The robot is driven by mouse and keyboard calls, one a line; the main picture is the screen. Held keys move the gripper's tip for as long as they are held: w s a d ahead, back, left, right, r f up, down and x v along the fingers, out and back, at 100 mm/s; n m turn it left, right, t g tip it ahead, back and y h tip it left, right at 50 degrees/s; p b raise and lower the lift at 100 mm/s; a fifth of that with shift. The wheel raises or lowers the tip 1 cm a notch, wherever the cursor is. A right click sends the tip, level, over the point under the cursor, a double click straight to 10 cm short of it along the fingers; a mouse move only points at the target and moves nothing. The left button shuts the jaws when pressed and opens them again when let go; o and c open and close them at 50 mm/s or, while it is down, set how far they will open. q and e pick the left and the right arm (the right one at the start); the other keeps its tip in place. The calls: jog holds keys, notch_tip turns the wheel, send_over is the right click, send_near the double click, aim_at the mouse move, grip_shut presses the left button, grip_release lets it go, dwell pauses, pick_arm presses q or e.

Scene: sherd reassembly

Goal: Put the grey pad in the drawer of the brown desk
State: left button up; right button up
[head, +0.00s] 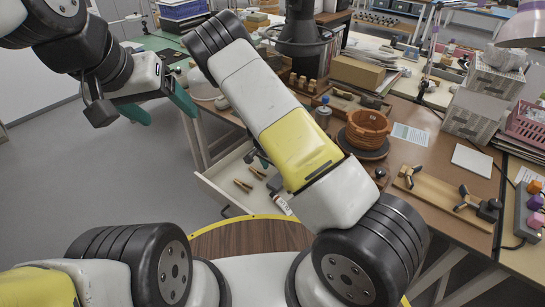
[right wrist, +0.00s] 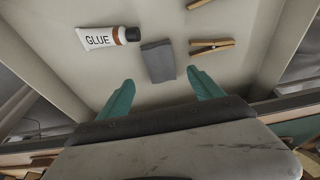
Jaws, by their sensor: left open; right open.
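The grey pad (right wrist: 158,60) lies flat on the floor of the open drawer (right wrist: 95,15), between a glue tube and wooden clothespins, in the right wrist view. My right gripper (right wrist: 162,92) is open and empty over the drawer, its teal fingertips just short of the pad and spread wider than it. In the head view the drawer (head: 226,197) is pulled out from the brown desk (head: 428,152); my right arm hides the pad and most of that gripper. My left gripper (head: 158,108) is open and empty in the air at upper left, away from the desk.
The glue tube (right wrist: 104,39) and clothespins (right wrist: 212,46) share the drawer. On the desktop are a reddish-brown pot (head: 367,128) on a dark stand, a white card (head: 472,161) and a wooden clamp jig (head: 440,192). The floor left of the drawer is clear.

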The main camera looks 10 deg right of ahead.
jog(key=s+a+r+n+y, duration=0.1)
jog(key=s+r+n+y, duration=0.3)
jog(key=r, duration=1.2)
jog(key=s+a+r+y, duration=0.15)
jog(key=s+r, duration=0.35)
jog(key=r, duration=1)
jog(key=s+d+r+n+t, duration=0.2)
jog(key=s+d+r, duration=0.2)
jog(key=s+r, duration=0.3)
jog(key=s+d+r+n+t+h, duration=0.1)
jog(key=s+d+r+n+t, duration=0.1)
jog(key=s+r, duration=0.5)
jog(key=s+d+n, duration=0.1)
jog(key=s+d, duration=0.1)
jog(key=s, duration=0.2)
jog(key=shift+s+n, duration=0.15)
jog(key=shift+n, duration=0.15)
jog(key=shift+r, duration=0.1)
